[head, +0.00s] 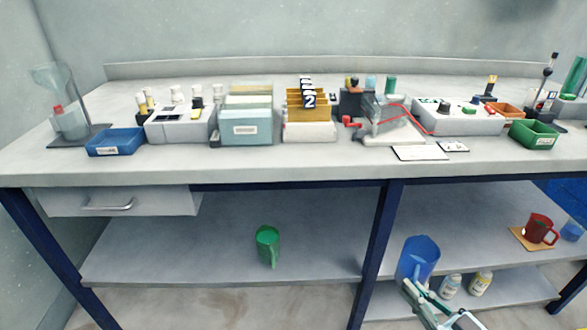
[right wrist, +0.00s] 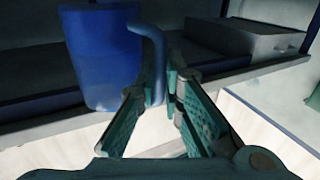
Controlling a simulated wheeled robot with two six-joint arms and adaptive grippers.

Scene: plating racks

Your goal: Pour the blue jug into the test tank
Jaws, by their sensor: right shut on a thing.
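The blue jug (head: 418,258) is held upright in front of the right part of the lower shelf. My right gripper (head: 412,290) is below it in the head view. In the right wrist view, my right gripper (right wrist: 164,88) is shut on the handle of the blue jug (right wrist: 98,60), with a finger on each side of it. The inside of the jug is hidden. A clear tank (head: 388,112) with red edging and a red tap stands on the bench top, right of the middle; it looks like the test tank. My left gripper is not in view.
The bench's front edge (head: 270,180) lies between the jug's height and the tank. White cards (head: 420,153) lie before the tank. A blue post (head: 377,250) is left of the jug.

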